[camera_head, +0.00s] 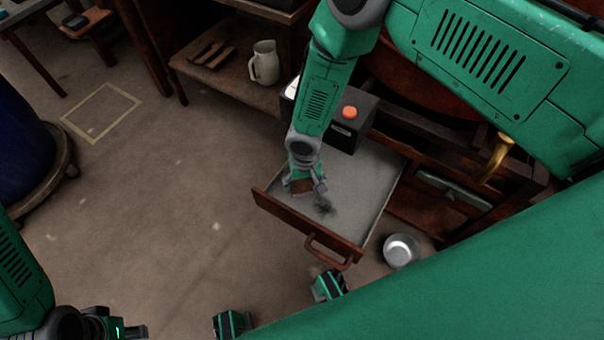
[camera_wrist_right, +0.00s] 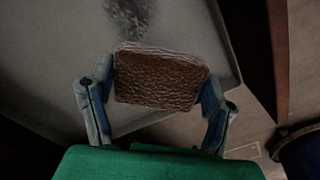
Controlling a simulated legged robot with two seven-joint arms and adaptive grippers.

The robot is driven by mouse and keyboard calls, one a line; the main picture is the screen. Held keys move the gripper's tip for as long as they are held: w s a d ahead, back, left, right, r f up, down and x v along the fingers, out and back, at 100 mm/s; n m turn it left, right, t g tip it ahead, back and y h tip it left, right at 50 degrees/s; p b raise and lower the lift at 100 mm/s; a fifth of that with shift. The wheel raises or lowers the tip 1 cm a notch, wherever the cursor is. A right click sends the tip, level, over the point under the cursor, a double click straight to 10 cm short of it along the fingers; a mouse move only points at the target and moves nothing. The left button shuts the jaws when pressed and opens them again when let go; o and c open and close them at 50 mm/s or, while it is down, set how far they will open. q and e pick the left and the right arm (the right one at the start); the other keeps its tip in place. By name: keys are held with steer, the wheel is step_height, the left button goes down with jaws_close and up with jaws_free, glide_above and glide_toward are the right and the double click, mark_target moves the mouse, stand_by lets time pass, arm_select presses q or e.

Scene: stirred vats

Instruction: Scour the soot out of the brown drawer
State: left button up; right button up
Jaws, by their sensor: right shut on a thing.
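The brown drawer (camera_head: 285,215) is pulled open, with a brown front, a bar handle and a grey floor. A dark soot smudge (camera_head: 326,207) lies on that floor near the front panel; it also shows at the top of the right wrist view (camera_wrist_right: 128,14). My right gripper (camera_head: 305,186) is inside the drawer, beside the smudge. It is shut on a brown, rough-textured scrubbing pad (camera_wrist_right: 160,77). I cannot tell whether the pad touches the floor. My left gripper (camera_head: 128,329) is at the lower left, away from the drawer; its jaw opening is unclear.
A black box with an orange button (camera_head: 349,113) stands at the drawer's back. A metal bowl (camera_head: 401,250) is on the floor right of the drawer. A white jug (camera_head: 264,63) stands on a low shelf. A blue vat (camera_head: 22,150) is at the left. Floor between is clear.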

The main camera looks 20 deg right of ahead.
mark_target(302, 184)
steer(key=shift+a+r+p, duration=0.2)
steer(key=shift+r+p, duration=0.3)
steer(key=shift+r, duration=0.3)
steer(key=shift+a+r+p, duration=0.2)
steer(key=shift+r+p, duration=0.25)
steer(key=shift+r, duration=0.3)
steer(key=shift+d+f, duration=0.15)
steer(key=shift+d, duration=0.3)
arm_select(q)
steer(key=shift+s+a+r, duration=0.1)
steer(key=shift+a+r, duration=0.1)
steer(key=shift+r, duration=0.35)
steer(key=shift+s+a+r, duration=0.1)
steer(key=shift+a+r, duration=0.1)
steer(key=shift+r, duration=0.35)
steer(key=shift+a, duration=0.1)
arm_select(e)
steer(key=shift+a, duration=0.15)
